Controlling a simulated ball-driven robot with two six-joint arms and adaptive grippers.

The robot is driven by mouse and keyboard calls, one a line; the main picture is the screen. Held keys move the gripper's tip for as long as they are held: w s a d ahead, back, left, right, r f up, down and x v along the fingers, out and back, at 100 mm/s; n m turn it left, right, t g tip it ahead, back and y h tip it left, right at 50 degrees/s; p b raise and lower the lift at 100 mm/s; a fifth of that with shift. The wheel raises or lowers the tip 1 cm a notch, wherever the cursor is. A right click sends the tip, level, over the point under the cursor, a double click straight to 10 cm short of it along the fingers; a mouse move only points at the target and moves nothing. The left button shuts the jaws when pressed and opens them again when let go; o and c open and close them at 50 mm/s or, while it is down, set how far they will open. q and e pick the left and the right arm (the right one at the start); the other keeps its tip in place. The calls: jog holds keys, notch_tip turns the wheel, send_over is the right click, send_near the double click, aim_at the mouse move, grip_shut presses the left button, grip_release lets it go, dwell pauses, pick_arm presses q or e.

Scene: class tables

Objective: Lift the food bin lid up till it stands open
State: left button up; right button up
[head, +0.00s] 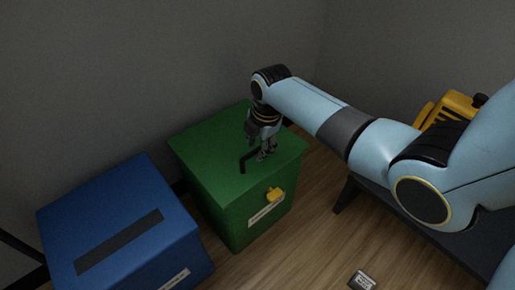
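A green bin (215,165) stands on the floor near the wall, with its flat lid down. I take it for the food bin, but the writing on its pale front label (266,211) is too small to read. My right gripper (265,157) points down over the lid. I cannot tell whether its fingertips touch the lid, or whether they are open or shut. A dark bent bar (247,162) shows beside the fingers on the lid. My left gripper is out of view.
A blue bin (125,205) with a dark slot stands to the left of the green one. A dark low table (400,212) and a yellow object (455,108) are at the right. A small dark labelled item (362,280) lies on the wooden floor.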

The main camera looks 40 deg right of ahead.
jog(key=shift+f, duration=0.25)
grip_shut()
dwell(0.3)
